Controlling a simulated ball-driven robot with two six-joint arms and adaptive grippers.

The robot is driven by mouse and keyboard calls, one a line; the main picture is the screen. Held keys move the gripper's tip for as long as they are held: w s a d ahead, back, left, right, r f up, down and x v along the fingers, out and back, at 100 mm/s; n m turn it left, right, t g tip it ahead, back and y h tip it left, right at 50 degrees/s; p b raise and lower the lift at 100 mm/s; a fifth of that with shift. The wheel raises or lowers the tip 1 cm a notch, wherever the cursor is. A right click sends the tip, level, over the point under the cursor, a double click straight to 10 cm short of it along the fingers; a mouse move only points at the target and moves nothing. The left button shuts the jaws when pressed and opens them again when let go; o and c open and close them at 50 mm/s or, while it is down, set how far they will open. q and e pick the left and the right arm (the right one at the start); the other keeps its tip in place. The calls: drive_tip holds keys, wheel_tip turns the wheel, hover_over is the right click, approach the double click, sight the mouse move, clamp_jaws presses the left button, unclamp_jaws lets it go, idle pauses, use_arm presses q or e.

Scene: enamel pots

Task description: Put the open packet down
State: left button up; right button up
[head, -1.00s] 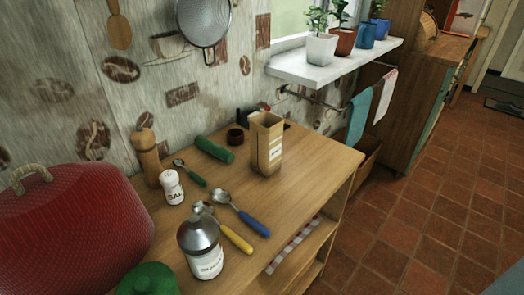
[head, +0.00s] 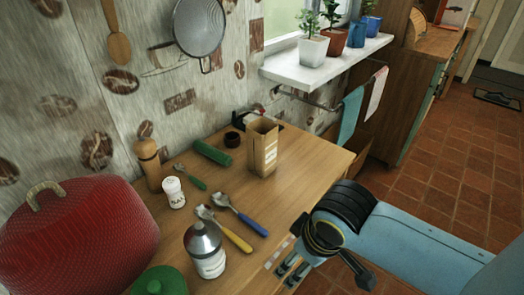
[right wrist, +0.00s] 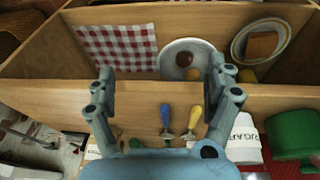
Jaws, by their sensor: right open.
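The open packet (head: 263,147) is a tall tan box with its top open and a white label. It stands upright on the wooden worktop (head: 310,158), toward the back. My right gripper (head: 286,272) is at the worktop's front edge, in front of the packet and clear of it. In the right wrist view the right gripper (right wrist: 161,70) has its two fingers spread with nothing held between them. I cannot make out the packet in that view. My left gripper is not in view.
A blue-handled spoon (head: 250,226), a yellow-handled spoon (head: 236,240), a sugar canister (head: 207,250) and a salt shaker (head: 173,192) stand or lie left of my gripper. A green roll (head: 212,153) lies beside the packet. Shelves with a checked cloth (right wrist: 118,48) are below.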

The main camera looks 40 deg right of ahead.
drive_tip(key=w+r+t+p, duration=0.15)
drive_tip(key=w+r, duration=0.25)
drive_tip(key=r, duration=0.9)
drive_tip(key=y, duration=0.1)
approach(262, 128)
wheel_tip(262, 128, up, 3)
drive_tip(key=s+a, duration=0.2)
drive_tip(key=s, duration=0.1)
drive_tip(key=shift+a+x, duration=0.15)
drive_tip(key=shift+x, duration=2.55)
drive_tip(key=shift+a+x, duration=0.15)
drive_tip(key=shift+x, duration=2.55)
drive_tip(key=c, duration=1.8)
